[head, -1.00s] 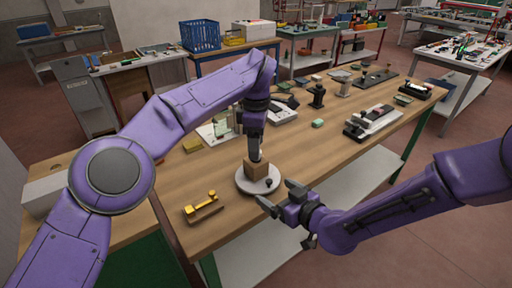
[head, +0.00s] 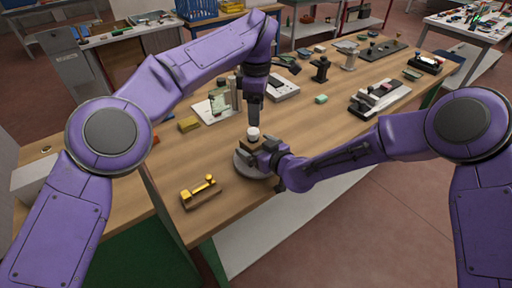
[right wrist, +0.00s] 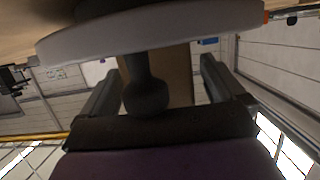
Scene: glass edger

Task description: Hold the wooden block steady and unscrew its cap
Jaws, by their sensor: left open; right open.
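The wooden block (head: 252,143) stands upright on a round grey plate (head: 246,169), with a white cap (head: 253,132) on top. In the right wrist view the block (right wrist: 181,75) shows between my right fingers, behind a dark round knob (right wrist: 147,96); the plate (right wrist: 150,34) crosses the top of that view. My right gripper (head: 257,148) is open, its fingers on either side of the block with gaps visible. It hides much of the block in the head view. My left gripper (head: 254,122) is open, pointing down just above the cap.
A brass-coloured fixture (head: 201,191) lies left of the plate near the table's front edge.

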